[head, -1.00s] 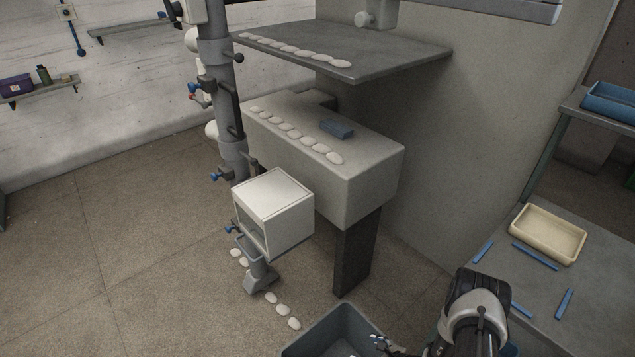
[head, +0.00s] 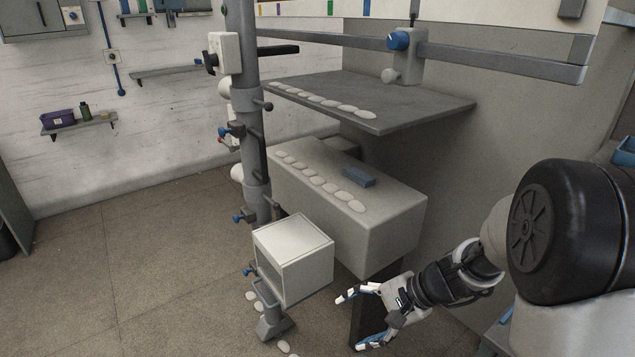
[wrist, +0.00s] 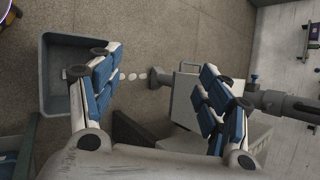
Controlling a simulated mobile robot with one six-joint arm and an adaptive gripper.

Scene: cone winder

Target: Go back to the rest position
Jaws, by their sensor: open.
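My gripper (head: 360,317) is raised in front of the machine at the lower right of the head view, right of the white box. Its fingers are spread and nothing is between them. The wrist view shows the two blue-padded fingers (wrist: 155,95) wide apart, with floor and part of the machine beyond them. My arm reaches in from the right edge of the head view.
The white open-fronted box (head: 293,260) on the grey post (head: 250,110) stands left of my gripper. A grey block (head: 385,225) carries white discs and a blue piece (head: 358,177). A grey bin (wrist: 62,75) stands on the floor. Open floor lies left.

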